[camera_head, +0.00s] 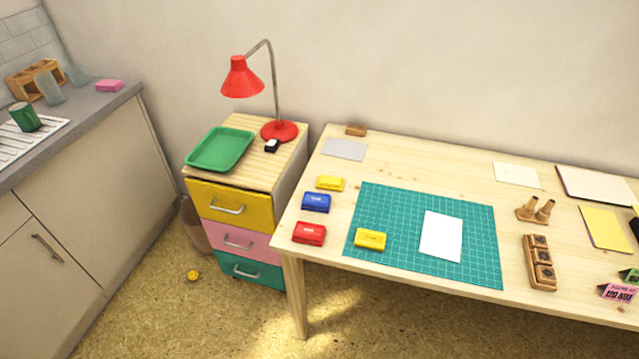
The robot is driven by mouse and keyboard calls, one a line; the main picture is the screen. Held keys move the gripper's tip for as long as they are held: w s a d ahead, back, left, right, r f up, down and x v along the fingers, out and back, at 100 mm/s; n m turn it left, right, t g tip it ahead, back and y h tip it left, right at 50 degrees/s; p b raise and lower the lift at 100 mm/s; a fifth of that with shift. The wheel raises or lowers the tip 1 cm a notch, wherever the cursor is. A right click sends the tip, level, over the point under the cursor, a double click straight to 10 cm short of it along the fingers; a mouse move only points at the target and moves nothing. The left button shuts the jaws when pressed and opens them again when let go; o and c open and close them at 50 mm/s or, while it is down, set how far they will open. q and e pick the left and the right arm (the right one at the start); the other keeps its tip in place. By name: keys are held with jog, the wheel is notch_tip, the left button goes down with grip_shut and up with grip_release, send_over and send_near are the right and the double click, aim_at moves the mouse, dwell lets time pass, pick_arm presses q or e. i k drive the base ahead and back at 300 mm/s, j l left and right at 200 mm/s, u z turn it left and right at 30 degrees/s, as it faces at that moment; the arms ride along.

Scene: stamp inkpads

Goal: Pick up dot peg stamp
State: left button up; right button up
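Two tan wooden peg stamps stand in a small wooden holder (531,217) on the right part of the wooden table. One is the left peg (532,204) and the other is the right peg (546,208). They are upright or slightly tilted. I cannot tell which one is the dot peg stamp, as their stamping faces are hidden. Neither of my grippers is in view.
A wooden rack of square stamps (540,263) lies just in front of the holder. A green cutting mat (395,257) bears a white card (441,236) and a yellow inkpad (370,239). Blue (316,202) and red (309,233) inkpads sit left. A yellow pad (605,228) lies right.

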aim_at(533, 201)
jog(key=z, duration=1.45)
